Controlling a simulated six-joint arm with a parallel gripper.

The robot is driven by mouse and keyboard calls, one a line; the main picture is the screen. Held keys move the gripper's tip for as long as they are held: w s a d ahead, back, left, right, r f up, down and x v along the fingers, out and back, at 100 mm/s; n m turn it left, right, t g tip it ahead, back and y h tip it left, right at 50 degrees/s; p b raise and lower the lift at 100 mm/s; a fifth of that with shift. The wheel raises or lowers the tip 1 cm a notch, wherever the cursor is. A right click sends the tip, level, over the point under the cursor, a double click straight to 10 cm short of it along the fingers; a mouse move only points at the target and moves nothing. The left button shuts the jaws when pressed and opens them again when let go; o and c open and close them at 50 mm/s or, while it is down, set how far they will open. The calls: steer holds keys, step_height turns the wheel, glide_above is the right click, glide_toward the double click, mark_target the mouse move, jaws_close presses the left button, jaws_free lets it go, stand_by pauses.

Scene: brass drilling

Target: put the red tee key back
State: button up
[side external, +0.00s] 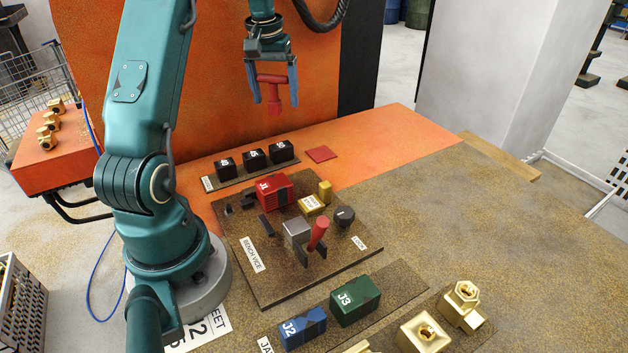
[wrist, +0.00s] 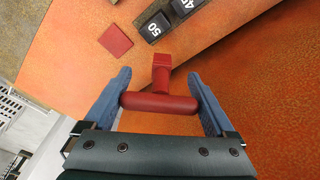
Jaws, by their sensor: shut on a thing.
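The red tee key (side external: 272,92) is held in my gripper (side external: 271,100), high above the back of the table. Its crossbar lies between the two blue fingers and its stem points down in the side view. In the wrist view the tee key (wrist: 160,103) spans my gripper (wrist: 160,88), with the stem pointing away from the palm. A flat red square (side external: 321,154) lies on the orange part of the table, below and to the right of the key. The red square (wrist: 115,41) shows at the upper left of the wrist view, apart from the key.
A rack of black numbered blocks (side external: 254,158) stands left of the red square. The bench vice board (side external: 262,283) carries a red J1 block (side external: 273,192) and a red-handled lever (side external: 318,233). Blue J2 (side external: 303,328) and green J3 (side external: 355,301) blocks are in front. Orange table at right is clear.

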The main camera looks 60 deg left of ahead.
steer(key=w+d+f, duration=0.1)
steer(key=w+f, duration=0.1)
steer(key=w+d+f, duration=0.2)
steer(key=w, duration=0.1)
steer(key=w+d+f, duration=0.2)
steer(key=w, duration=0.1)
steer(key=shift+w+d, duration=0.1)
steer(key=shift+w, duration=0.15)
steer(key=shift+f, duration=2)
steer(key=shift+f, duration=0.15)
steer(key=o, duration=1.4)
